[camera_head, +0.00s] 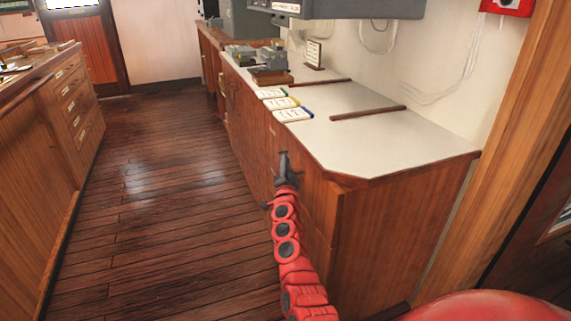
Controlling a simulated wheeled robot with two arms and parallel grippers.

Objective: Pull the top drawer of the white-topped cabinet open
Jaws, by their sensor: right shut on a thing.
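The white-topped cabinet (372,140) stands right of centre in the head view, a wooden body under a pale top. My right gripper (284,164) is at the upper part of its left-facing wooden front, close under the edge of the top. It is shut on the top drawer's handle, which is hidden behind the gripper. The drawer front is mostly covered by my gripper and red arm, and I see no clear gap at it. My left gripper is out of view.
Several small cards (292,115) and grey equipment (270,59) sit on the top, with wooden strips (368,112). Another wooden cabinet (72,98) with drawers stands at the left. The plank floor (165,190) between them is clear. A wall console (345,8) overhangs the top.

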